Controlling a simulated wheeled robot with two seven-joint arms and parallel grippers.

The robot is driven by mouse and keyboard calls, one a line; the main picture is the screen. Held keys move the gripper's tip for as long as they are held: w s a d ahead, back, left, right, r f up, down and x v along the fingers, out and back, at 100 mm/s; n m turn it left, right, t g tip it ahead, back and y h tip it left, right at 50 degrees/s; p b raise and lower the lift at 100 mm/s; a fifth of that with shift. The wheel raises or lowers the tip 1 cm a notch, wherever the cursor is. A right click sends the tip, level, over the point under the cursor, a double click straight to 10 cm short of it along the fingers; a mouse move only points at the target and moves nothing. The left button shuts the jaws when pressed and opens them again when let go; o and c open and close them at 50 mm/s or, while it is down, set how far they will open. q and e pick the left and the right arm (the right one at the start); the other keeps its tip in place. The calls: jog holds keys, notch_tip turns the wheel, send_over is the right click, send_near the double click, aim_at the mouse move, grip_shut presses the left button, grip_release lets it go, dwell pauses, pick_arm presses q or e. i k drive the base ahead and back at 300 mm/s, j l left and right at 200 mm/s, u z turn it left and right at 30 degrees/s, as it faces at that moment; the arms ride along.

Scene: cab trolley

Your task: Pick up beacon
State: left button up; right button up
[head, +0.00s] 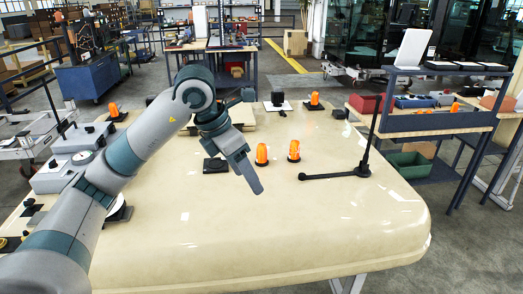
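Several orange beacons stand on the large cream panel (330,225). One beacon (262,154) and another beacon (294,151) stand upright near its middle. My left arm reaches in from the left and bends down over the panel. My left gripper (257,188) points down just left of and in front of the middle beacons, apart from them. I cannot make out a gap between its fingers. My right gripper is not in view.
A flat black piece (215,165) is behind my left gripper. A shelved trolley (440,122) with boxes stands at the right.

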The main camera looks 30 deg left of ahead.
aim_at(262, 161)
jog(key=i+j, duration=1.15)
jog(key=i, duration=0.15)
